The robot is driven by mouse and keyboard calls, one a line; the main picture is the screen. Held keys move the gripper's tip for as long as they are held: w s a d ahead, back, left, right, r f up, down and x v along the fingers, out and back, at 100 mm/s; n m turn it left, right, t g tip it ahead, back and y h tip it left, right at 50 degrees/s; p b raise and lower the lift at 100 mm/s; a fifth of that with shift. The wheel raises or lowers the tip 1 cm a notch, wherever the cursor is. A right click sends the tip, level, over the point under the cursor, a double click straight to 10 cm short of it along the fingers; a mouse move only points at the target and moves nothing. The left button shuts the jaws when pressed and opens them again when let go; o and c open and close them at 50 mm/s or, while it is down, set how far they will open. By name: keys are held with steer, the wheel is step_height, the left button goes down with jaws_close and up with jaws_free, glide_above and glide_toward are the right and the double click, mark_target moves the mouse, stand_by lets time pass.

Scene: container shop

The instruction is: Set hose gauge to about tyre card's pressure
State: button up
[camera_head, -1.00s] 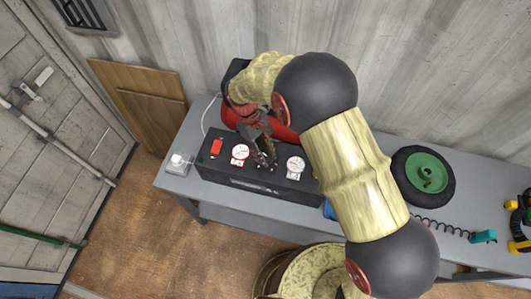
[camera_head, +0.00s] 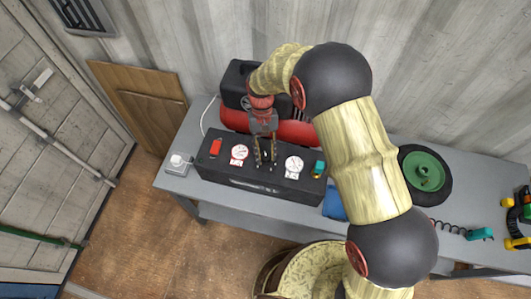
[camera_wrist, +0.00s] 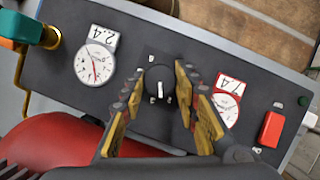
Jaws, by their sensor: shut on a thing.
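The black regulator knob (camera_wrist: 160,84), with a white pointer mark, is on the dark control panel (camera_head: 225,175). My gripper (camera_head: 265,162) reaches down to it, with its yellow-padded fingers (camera_wrist: 163,95) shut on the knob's two sides. One gauge (camera_wrist: 95,63) has a red needle and a tag that seems to read 2.4; in the head view this gauge (camera_head: 293,165) is right of my gripper. The other gauge (camera_wrist: 226,108) has a tag that seems to read 7.4 and lies left (camera_head: 240,152) in the head view. I cannot make out a tyre card.
A red switch (camera_head: 215,147) is at the panel's left. A teal hose coupling (camera_head: 318,168) is at its right end. The red compressor tank (camera_head: 300,133) lies behind. A black tyre with a green hub (camera_head: 425,172) lies on the grey bench (camera_head: 380,152), right of my arm.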

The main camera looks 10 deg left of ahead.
stand_by(0.4)
steer(key=o, duration=1.2)
steer(key=shift+c, duration=0.2)
steer(key=v, duration=1.2)
steer(key=shift+w, duration=0.1)
